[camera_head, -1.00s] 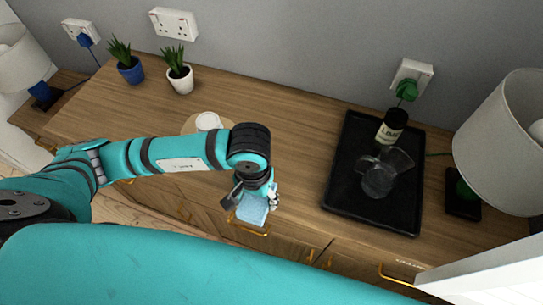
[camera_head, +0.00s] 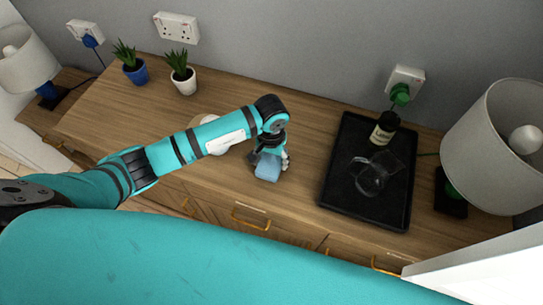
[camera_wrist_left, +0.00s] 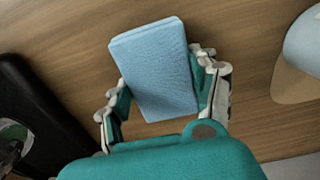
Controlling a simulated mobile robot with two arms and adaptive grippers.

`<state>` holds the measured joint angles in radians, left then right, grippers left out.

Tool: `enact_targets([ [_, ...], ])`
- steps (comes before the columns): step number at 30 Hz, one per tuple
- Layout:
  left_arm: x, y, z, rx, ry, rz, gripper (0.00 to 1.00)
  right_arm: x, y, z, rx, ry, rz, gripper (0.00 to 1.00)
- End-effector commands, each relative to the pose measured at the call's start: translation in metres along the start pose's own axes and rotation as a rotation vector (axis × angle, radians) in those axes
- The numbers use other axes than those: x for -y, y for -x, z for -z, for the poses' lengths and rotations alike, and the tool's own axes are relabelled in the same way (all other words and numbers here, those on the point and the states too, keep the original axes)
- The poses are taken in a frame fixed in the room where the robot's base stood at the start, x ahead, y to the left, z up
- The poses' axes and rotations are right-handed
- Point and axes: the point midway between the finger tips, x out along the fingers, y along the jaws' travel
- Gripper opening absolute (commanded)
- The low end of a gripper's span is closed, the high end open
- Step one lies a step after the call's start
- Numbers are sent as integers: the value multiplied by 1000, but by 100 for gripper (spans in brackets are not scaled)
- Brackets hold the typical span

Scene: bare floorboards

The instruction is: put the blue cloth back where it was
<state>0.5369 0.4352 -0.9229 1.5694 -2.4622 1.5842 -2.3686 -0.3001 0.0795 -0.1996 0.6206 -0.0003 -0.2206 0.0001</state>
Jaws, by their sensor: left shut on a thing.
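The blue cloth (camera_head: 268,167) is a folded light-blue pad. My left gripper (camera_head: 270,155) is shut on it, over the front part of the wooden cabinet top between the black tray and the white round thing. In the left wrist view the cloth (camera_wrist_left: 155,68) sits between the two fingers (camera_wrist_left: 160,95), tilted a little, with wood grain behind it. I cannot tell whether the cloth touches the wood. My right gripper does not show.
A black tray (camera_head: 340,190) holds a dark bottle (camera_head: 385,128) and a clear glass jug (camera_head: 370,180) to the right. A white lamp (camera_head: 495,140) stands further right. Two potted plants (camera_head: 182,78) (camera_head: 134,70) stand at the back left. A white round thing (camera_head: 208,119) is partly behind my arm.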

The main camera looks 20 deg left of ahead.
Motion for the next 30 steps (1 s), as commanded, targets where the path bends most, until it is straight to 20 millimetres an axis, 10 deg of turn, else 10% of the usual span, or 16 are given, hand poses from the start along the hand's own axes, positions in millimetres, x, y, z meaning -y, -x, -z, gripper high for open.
enact_targets([
  [4, 0, -1, 0, -1, -1, -1, 27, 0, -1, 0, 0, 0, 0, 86],
  [5, 0, -1, 0, -1, -1, -1, 63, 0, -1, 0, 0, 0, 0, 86],
  [10, 0, -1, 0, -1, 0, -1, 85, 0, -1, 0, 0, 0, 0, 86],
  [22, 0, 7, 2, -5, 0, -1, 86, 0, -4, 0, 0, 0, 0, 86],
  [30, 1, 57, 2, -9, -2, 1, 86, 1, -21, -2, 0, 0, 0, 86],
])
